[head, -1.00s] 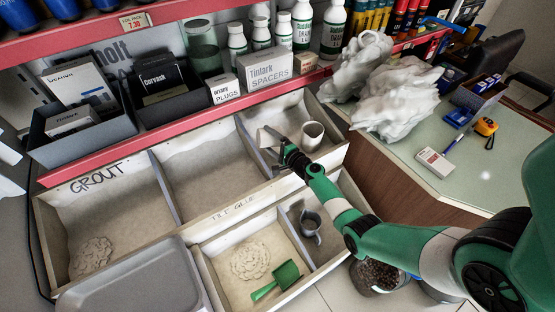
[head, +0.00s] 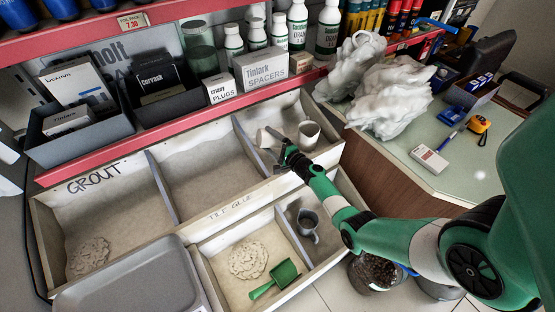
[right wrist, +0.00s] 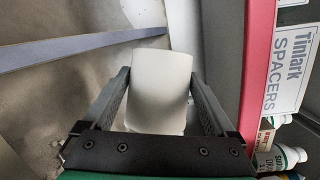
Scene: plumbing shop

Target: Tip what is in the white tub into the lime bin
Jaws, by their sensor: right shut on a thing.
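My right gripper (head: 276,146) is shut on a small white tub (head: 264,138), over the back right part of the bins. In the right wrist view, the white tub (right wrist: 160,88) sits between the two fingers (right wrist: 160,100), and its smooth side faces the camera. Its contents do not show. A pale cup (head: 308,134) stands in the back right compartment, just right of the gripper. No label that I can read says lime, so I cannot tell which compartment is the lime bin. My left gripper is out of view.
The back left bin (head: 150,215) is marked GROUT. The back middle bin (head: 195,180) is beside it. The front bin (head: 215,262) holds a pale heap and green scoop (head: 277,279); a grey jug (head: 308,224) is to its right. A red-edged shelf (head: 130,142) runs behind.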

